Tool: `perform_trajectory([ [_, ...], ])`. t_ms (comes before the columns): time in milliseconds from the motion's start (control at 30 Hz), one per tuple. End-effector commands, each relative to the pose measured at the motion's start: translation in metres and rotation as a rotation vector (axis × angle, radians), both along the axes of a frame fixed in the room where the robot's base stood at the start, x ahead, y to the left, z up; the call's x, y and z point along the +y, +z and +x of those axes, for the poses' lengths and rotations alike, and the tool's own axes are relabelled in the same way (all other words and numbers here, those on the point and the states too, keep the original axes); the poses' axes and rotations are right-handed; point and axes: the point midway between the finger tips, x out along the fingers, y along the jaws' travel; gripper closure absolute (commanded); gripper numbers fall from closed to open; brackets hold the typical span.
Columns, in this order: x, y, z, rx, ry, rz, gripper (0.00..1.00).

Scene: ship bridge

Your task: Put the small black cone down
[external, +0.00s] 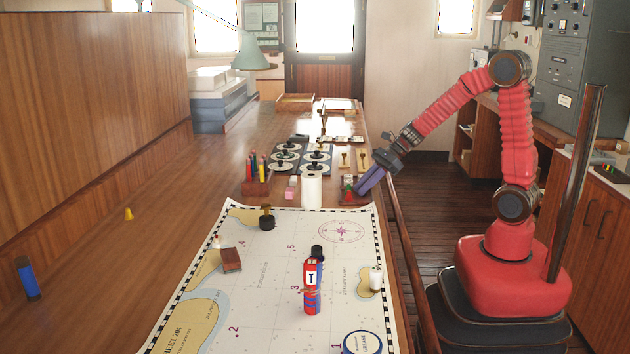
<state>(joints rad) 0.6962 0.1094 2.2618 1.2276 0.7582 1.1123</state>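My gripper (369,183), with purple-blue fingers, is low over the right edge of the table, pointing down and left. It is beside a small tray of red, green and white pieces (347,188). The view is too small to show whether the fingers are apart or closed, or what is between them. I cannot make out a small black cone; it may be hidden at the fingers. A small yellow cone (129,214) stands on bare wood at the left.
A chart (255,300) covers the near table. A white roll (312,190) and pencil holder (256,182) stand beyond. The left-hand wood is mostly clear.

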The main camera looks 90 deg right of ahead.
Motion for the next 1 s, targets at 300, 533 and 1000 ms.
perform_trajectory([
  [300,0.000,0.000,0.000,0.000,0.000,0.000,1.00],
  [533,0.000,0.000,0.000,0.000,0.000,0.000,1.00],
  [1000,0.000,0.045,0.001,-0.005,0.002,-0.003,1.00],
])
